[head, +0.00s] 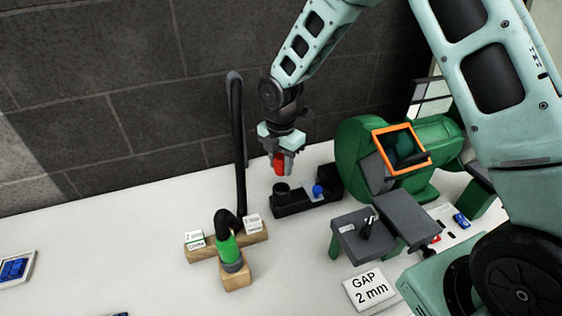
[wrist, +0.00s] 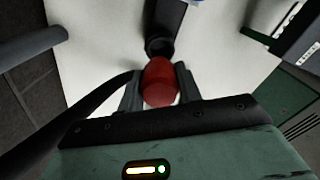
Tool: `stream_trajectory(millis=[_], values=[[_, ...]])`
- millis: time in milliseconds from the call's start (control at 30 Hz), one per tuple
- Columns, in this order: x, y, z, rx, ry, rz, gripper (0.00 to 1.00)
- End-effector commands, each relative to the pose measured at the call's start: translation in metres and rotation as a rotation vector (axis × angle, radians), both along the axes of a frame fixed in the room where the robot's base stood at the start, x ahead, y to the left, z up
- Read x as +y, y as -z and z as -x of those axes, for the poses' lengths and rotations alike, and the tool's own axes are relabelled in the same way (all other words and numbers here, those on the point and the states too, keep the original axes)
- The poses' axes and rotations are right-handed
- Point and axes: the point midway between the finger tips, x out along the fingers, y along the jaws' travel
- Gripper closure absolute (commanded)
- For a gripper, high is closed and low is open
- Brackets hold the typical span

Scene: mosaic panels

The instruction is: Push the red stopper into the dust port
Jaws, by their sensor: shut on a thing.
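The red stopper (head: 279,163) is held between the fingers of my gripper (head: 281,158), which is shut on it. In the wrist view the red stopper (wrist: 160,82) sits between the two dark fingertips (wrist: 158,88). A black block (head: 305,205) stands on the white table below, with a round dark port (head: 282,190) at its left end. The stopper is above this port and apart from it in the head view. In the wrist view the round port opening (wrist: 159,46) shows just beyond the stopper, partly hidden by it.
A blue knob (head: 318,190) is on the block. A green grinder (head: 362,150) with an orange frame stands to the right. A black hose (head: 238,130) rises left of my gripper, with a green-collared end (head: 228,246) on wooden blocks. A "GAP 2 mm" card (head: 369,290) lies in front.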

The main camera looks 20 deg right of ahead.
Motion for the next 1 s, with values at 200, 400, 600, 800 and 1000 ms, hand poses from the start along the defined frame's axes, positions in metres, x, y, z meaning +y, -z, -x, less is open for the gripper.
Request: stream_trajectory(millis=[200, 400, 600, 800, 1000], values=[[0.000, 0.007, 0.000, 0.000, 0.000, 0.000, 0.87], [0.000, 0.025, 0.001, 0.002, 0.001, 0.000, 0.87], [0.000, 0.041, 0.000, 0.000, 0.000, 0.000, 0.87], [0.000, 0.048, 0.000, 0.000, 0.000, 0.000, 0.87], [0.000, 0.048, 0.000, 0.000, 0.000, 0.000, 0.87]])
